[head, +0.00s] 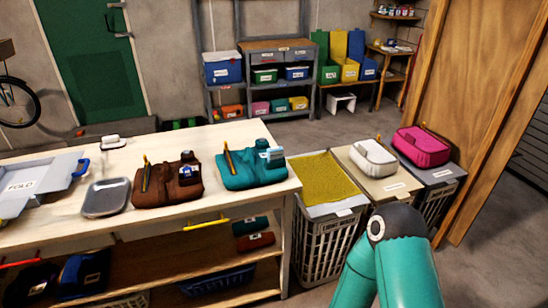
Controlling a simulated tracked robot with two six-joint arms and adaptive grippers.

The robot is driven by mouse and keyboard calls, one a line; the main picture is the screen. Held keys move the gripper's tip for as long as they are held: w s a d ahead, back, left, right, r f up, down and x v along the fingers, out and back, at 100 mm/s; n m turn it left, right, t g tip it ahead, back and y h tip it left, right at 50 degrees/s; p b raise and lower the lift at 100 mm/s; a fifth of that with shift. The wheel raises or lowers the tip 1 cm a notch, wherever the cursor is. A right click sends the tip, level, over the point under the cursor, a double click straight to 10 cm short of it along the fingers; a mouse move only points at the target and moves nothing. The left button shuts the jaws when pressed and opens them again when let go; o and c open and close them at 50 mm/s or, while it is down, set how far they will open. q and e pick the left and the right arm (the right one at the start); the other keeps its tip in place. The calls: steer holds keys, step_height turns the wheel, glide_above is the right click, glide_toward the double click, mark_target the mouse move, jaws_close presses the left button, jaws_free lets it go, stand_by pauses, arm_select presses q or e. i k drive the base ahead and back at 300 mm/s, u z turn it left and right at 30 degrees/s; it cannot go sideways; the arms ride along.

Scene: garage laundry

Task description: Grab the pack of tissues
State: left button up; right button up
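A small white and light-blue packet (272,154), which looks like the pack of tissues, lies on the right part of a teal folded garment or bag (248,178) near the right end of the workbench. A yellow, pencil-like item (228,158) sticks up at the left of the teal item. A brown garment or bag (165,194) lies to its left, with a similar yellow item and a small dark item with a pale label (187,171) on it. Neither gripper shows; only a teal link of my arm is in view at the lower right.
The wooden workbench (60,226) also holds a grey tray (107,197), a folding board (38,187) and a small white object (110,141). Lidded baskets (322,250) stand to its right, bearing a white bag (373,158) and a pink bag (421,146).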

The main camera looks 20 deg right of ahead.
mark_target(276, 154)
steer(key=z, duration=2)
steer(key=i, duration=0.15)
steer(key=u, duration=3.7)
steer(key=k, duration=1.1)
steer(key=z, duration=1.2)
steer(key=i, duration=1.7)
steer(key=z, duration=0.05)
